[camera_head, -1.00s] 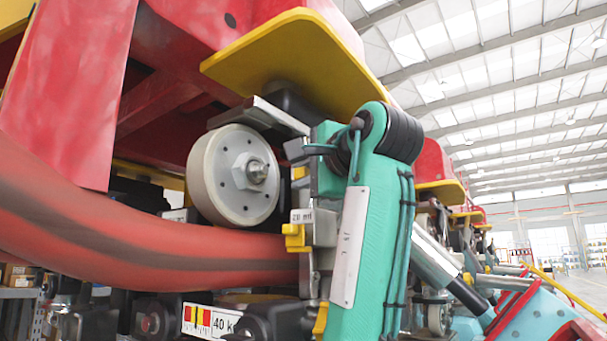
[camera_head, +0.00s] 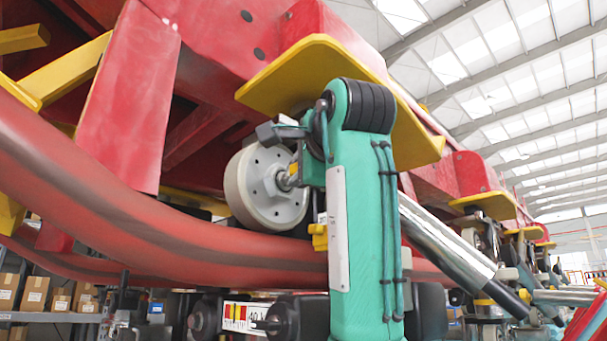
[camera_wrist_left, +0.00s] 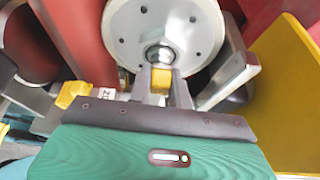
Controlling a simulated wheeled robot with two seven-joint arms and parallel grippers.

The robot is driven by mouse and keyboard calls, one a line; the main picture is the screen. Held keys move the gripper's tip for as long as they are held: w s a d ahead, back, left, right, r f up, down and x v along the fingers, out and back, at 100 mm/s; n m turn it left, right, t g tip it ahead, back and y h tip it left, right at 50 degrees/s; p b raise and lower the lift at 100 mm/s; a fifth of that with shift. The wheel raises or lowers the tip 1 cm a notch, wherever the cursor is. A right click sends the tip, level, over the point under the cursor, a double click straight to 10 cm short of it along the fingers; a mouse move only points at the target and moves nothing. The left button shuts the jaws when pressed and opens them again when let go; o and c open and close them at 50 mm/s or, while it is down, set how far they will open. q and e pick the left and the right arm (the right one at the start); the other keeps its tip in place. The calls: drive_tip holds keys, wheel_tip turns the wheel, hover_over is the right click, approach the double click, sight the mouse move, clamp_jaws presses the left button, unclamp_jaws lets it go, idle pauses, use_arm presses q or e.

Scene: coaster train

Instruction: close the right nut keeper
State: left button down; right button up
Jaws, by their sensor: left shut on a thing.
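A pale grey wheel (camera_head: 262,192) hangs at the red tube rail, with a metal nut at its hub. The wheel also fills the top of the left wrist view (camera_wrist_left: 165,25), where the nut (camera_wrist_left: 160,54) shows. My left gripper (camera_head: 293,177) is at the hub, its teal arm hiding the wheel's right side. In the left wrist view its jaws (camera_wrist_left: 162,88) are shut on a small yellow-tipped piece (camera_wrist_left: 161,77), which looks like the nut keeper, right in front of the nut. I cannot tell whether it touches the nut. My right gripper is not in view.
A yellow plate (camera_head: 325,75) overhangs the wheel and my arm. The red tube rail (camera_head: 150,220) runs below the wheel. A yellow block (camera_head: 318,237) sits beside my arm, lower down. Shelves with boxes (camera_head: 35,293) stand at the lower left.

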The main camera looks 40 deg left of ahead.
use_arm(q)
drive_tip(key=c, duration=1.3)
unclamp_jaws()
drive_tip(key=shift+s+f, duration=0.1)
drive_tip(key=shift+s, duration=0.25)
drive_tip(key=shift+s+d, duration=0.1)
drive_tip(key=shift+d, duration=0.3)
drive_tip(key=b+v, duration=0.2)
drive_tip(key=v, duration=1.1)
drive_tip(key=shift+s+b, duration=0.1)
drive_tip(key=shift+b, duration=0.25)
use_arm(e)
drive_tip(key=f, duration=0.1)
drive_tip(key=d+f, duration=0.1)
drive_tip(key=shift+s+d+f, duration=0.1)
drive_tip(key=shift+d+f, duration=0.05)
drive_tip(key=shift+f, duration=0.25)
use_arm(q)
drive_tip(key=shift+a, duration=0.1)
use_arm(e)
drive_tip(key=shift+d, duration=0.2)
